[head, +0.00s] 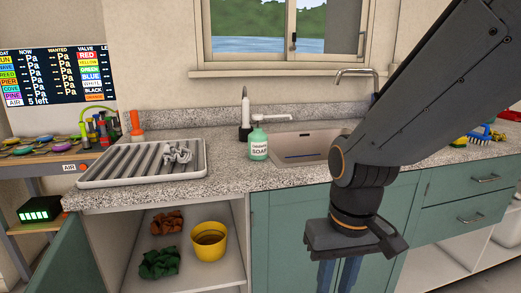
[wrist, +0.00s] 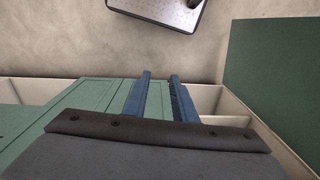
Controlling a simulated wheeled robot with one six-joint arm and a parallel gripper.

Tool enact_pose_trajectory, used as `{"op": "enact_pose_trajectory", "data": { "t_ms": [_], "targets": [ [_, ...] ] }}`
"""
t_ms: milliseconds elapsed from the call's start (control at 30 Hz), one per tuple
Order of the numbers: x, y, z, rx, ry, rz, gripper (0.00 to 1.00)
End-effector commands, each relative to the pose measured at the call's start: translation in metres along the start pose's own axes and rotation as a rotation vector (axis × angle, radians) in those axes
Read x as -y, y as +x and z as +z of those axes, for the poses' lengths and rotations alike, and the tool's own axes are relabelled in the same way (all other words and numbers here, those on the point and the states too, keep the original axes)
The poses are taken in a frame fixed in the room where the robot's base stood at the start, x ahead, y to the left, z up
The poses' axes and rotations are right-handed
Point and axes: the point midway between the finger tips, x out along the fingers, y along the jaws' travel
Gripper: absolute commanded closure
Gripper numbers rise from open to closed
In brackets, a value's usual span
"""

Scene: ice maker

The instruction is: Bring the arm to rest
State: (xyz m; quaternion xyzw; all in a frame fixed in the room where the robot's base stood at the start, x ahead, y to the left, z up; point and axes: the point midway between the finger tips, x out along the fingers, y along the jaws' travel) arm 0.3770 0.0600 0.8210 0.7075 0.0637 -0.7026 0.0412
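My gripper (head: 338,279) hangs at the end of my arm in front of the green cabinet doors below the sink, pointing down. Its two blue fingers also show in the wrist view (wrist: 161,76), with a gap between them and nothing held. They are open and appear clear of the cabinet. In the head view the fingertips are cut off by the bottom edge.
The granite counter (head: 207,181) carries a ribbed drain tray (head: 120,166), a soap bottle (head: 258,144) and the sink (head: 300,146). An open cabinet below holds a yellow bucket (head: 209,243) and crumpled cloths (head: 160,263). A green door (head: 68,260) stands open at left.

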Motion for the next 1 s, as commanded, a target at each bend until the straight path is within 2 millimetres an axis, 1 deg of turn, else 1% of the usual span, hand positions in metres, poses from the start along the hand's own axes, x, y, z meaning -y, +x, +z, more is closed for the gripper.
{"op": "enact_pose_trajectory", "data": {
  "t_ms": [33, 100, 300, 400, 600, 1000],
  "targets": [
    [-0.006, -0.016, 0.004, 0.005, 0.020, 0.004, 0.75],
    [-0.014, -0.026, 0.006, 0.006, 0.045, 0.009, 0.75],
    [-0.037, -0.051, 0.011, 0.008, 0.110, 0.019, 0.75],
    [-0.045, -0.058, 0.014, 0.008, 0.133, 0.023, 0.75],
    [-0.054, -0.063, 0.016, 0.007, 0.155, 0.027, 0.75],
    [-0.054, -0.062, 0.015, 0.006, 0.156, 0.027, 0.75]
  ]
}}
